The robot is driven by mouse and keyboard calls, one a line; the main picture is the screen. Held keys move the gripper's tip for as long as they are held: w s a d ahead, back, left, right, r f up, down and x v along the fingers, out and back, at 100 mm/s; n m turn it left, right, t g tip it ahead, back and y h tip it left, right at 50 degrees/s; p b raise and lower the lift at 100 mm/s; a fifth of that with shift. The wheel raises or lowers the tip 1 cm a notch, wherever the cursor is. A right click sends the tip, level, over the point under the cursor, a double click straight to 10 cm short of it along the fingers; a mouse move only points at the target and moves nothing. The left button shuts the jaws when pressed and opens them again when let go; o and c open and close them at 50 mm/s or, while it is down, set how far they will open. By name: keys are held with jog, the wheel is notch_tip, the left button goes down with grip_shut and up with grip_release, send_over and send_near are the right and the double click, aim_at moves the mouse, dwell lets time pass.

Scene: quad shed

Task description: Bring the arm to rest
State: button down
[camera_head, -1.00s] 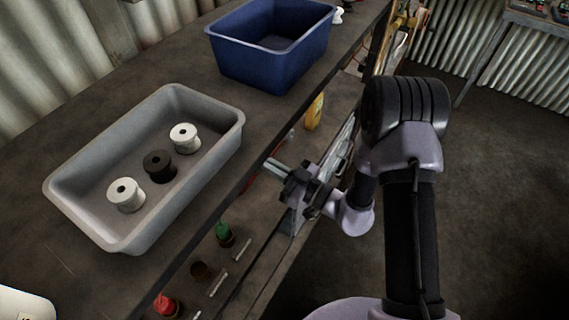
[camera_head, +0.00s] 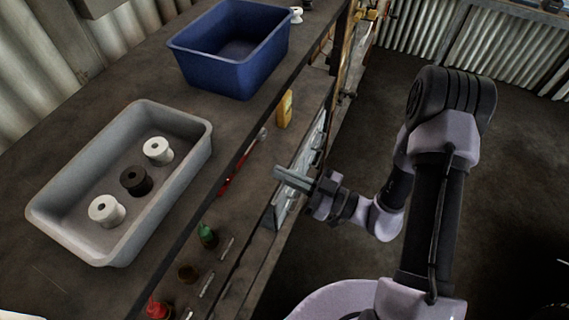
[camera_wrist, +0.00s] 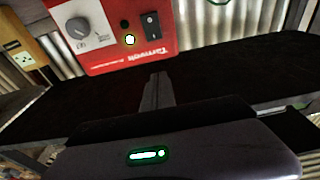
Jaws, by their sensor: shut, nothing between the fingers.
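My gripper (camera_head: 278,173) is in the head view, right of the workbench edge and above the lower shelf. Its fingers are together with nothing between them and point left. In the wrist view, the shut fingers (camera_wrist: 155,90) point toward a red machine (camera_wrist: 118,30) with a dial and a switch. My arm bends at the elbow to the right of the bench, over the open floor.
A grey tray (camera_head: 60,202) with white and dark spools stands on the bench, with a blue bin (camera_head: 215,73) behind it. The lower shelf holds a yellow bottle (camera_head: 285,108), a red tool (camera_head: 240,168) and several small items.

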jog(key=s+r+n+g+h+b, duration=0.2)
jog(key=s+n+g, duration=0.25)
jog(key=n, duration=0.55)
jog(key=s+a+r+n+g+h+b, duration=0.1)
jog(key=s+n+g+h+b, duration=0.3)
jog(key=n, duration=0.7)
jog(key=s+r+n+g+h+p, duration=0.1)
jog(key=s+r+n+g, duration=0.15)
jog(key=s+n, duration=0.55)
jog(key=w+d+r+n+t+h+b, duration=0.1)
jog(key=d+n+t+h, duration=0.3)
jog(key=n, duration=0.8)
jog(key=w+d+r+n+t+h+b, duration=0.1)
jog(key=d+n+t+h, duration=0.4)
jog(key=n, duration=0.8)
jog(key=w+d+b, duration=0.1)
jog(key=d+b, duration=0.1)
jog(key=d, duration=0.1)
jog(key=shift+d, duration=0.4)
jog(key=shift+r, duration=0.1)
